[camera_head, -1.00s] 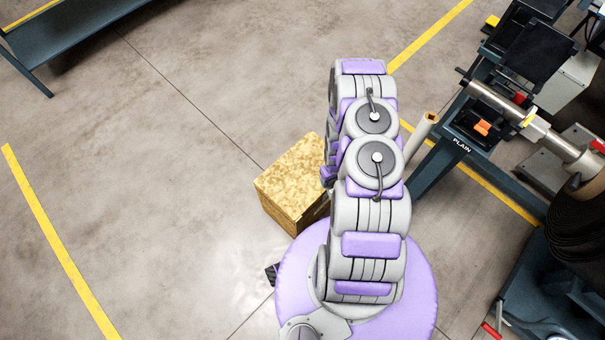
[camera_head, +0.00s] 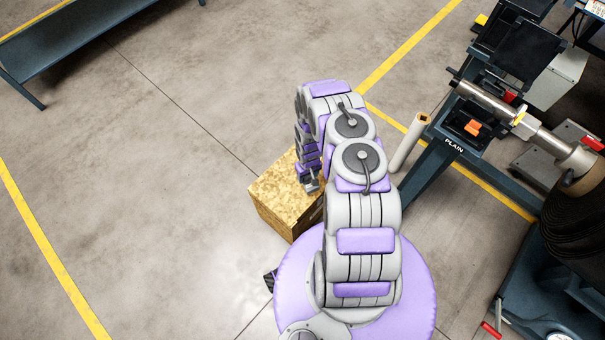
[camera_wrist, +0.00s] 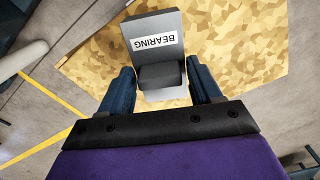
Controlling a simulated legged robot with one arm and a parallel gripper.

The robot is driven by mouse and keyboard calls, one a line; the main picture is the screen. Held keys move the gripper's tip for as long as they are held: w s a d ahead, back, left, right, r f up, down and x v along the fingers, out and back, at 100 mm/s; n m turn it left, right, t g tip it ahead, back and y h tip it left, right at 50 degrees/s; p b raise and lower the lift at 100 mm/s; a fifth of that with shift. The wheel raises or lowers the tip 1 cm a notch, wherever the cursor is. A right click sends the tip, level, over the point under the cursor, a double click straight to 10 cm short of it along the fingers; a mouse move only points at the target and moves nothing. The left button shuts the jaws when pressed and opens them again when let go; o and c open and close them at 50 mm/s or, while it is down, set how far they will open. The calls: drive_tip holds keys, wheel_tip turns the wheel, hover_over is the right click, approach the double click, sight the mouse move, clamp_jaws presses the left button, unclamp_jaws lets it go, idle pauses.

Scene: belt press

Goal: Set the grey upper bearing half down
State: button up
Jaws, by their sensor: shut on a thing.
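The grey upper bearing half (camera_wrist: 155,45) is a grey block with a white label reading BEARING, upside down in the wrist view. My gripper (camera_wrist: 162,92) is shut on it, with a dark finger on each side of its raised grip part. Behind it in the wrist view is the speckled yellow-tan top of a wooden box (camera_wrist: 245,55). In the head view my gripper (camera_head: 312,186) is low over the right part of the wooden box (camera_head: 283,198). The bearing half is small and hard to make out there. I cannot tell whether it touches the box top.
To the right stands a dark machine frame marked PLAIN (camera_head: 455,146), with a metal shaft (camera_head: 490,103) across it. A pale tube (camera_head: 408,143) leans by the frame. Open concrete floor lies left of the box.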

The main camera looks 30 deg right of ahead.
drive_tip(key=shift+w+a+f, duration=0.1)
drive_tip(key=shift+w, duration=0.4)
drive_tip(key=shift+w+a+f, duration=0.1)
drive_tip(key=shift+w, duration=0.4)
drive_tip(key=shift+w+a+b, duration=0.3)
drive_tip(key=shift+w, duration=0.05)
drive_tip(key=shift+w+a+f, duration=0.15)
drive_tip(key=shift+w+f, duration=0.05)
wheel_tip(320, 180, down, 3)
drive_tip(key=shift+s+f+b, duration=0.15)
drive_tip(key=shift+b, duration=0.8)
drive_tip(key=shift+d, duration=0.2)
drive_tip(key=o, duration=1.5)
drive_tip(key=shift+a, duration=0.1)
